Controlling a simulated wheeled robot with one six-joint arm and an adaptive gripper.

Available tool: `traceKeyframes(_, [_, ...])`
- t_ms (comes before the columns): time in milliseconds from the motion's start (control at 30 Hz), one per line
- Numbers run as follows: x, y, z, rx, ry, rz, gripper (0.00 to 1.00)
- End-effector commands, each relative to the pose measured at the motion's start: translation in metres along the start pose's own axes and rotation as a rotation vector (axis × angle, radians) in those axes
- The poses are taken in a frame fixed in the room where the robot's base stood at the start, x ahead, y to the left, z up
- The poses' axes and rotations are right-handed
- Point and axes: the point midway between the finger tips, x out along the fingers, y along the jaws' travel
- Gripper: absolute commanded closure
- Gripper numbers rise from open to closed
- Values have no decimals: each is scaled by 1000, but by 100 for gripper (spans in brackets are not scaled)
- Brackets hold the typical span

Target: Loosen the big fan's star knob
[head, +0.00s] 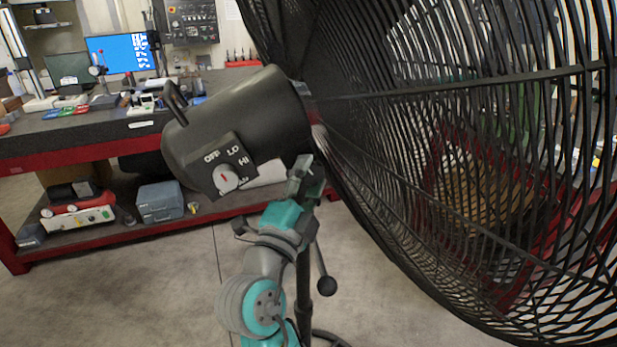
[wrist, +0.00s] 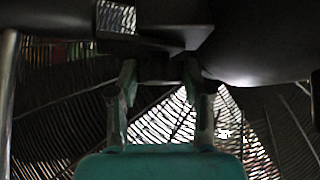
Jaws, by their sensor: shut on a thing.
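The big fan fills the right of the head view, with its black wire cage (head: 470,150) and dark motor housing (head: 250,120). The housing carries a speed dial (head: 227,178) marked OFF, LO, HI. My gripper (head: 303,174) is raised under the housing, at the top of the stand. In the wrist view, its two fingers (wrist: 159,76) are on either side of a dark part just below the housing. This part appears to be the star knob (wrist: 158,69); its shape is lost in shadow. In the head view the knob is hidden behind my gripper.
The cage is close on the right. A red-edged workbench (head: 90,147) with tools and boxes stands behind left. Bare floor lies between.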

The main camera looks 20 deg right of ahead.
Motion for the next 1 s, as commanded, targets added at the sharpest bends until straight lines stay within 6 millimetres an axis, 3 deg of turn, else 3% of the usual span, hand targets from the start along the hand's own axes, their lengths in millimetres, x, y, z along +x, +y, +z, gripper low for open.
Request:
traceKeyframes(500, [1,5,0,-238,0,-232,86])
traceKeyframes(1000, [1,5,0,-302,-1,-299,86])
